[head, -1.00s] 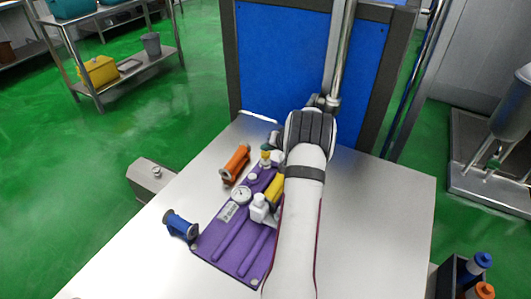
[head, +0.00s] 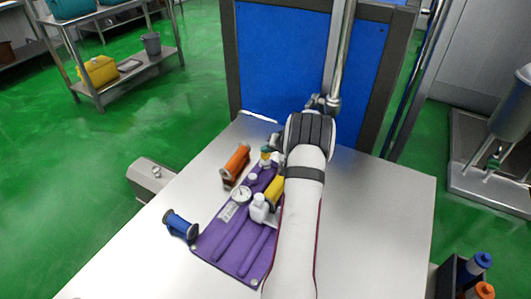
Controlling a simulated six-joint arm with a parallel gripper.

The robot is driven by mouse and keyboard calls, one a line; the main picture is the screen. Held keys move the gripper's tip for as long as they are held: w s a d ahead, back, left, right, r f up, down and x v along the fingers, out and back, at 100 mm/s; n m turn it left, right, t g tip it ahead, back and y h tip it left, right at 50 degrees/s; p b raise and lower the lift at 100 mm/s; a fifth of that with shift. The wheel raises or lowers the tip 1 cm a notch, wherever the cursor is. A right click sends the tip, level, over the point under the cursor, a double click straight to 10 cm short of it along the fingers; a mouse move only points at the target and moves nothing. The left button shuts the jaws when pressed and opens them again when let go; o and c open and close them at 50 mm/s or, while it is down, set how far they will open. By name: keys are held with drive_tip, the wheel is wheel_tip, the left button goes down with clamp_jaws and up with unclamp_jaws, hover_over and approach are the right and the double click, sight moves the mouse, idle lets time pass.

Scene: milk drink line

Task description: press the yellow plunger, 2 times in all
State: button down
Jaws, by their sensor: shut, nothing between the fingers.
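A purple panel (head: 226,246) lies on the pale table and carries several fittings. A yellow cylindrical part (head: 275,193) stands out on its right side, partly covered by my arm. A small fitting with a yellow and green top (head: 266,151) stands at the panel's far end. I cannot tell for certain which of these two is the plunger. My gripper (head: 278,147) is shut and empty, just right of the small fitting and beyond the yellow cylinder. My wrist and arm hide much of it. Whether it touches anything cannot be seen.
White fittings (head: 259,208) and a round gauge (head: 241,195) sit on the panel. An orange spool-like part (head: 236,162) and a blue one (head: 180,224) lie left of it. A blue board (head: 275,60) rises behind the table. The table's right side (head: 385,220) is clear.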

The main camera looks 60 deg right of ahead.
sight(267, 156)
drive_tip(key=shift+f, duration=0.7)
idle(0.5)
drive_tip(key=shift+r, duration=1.5)
drive_tip(key=shift+r, duration=2.5)
wheel_tip(267, 156, up, 4)
drive_tip(key=shift+f, duration=0.1)
idle(0.3)
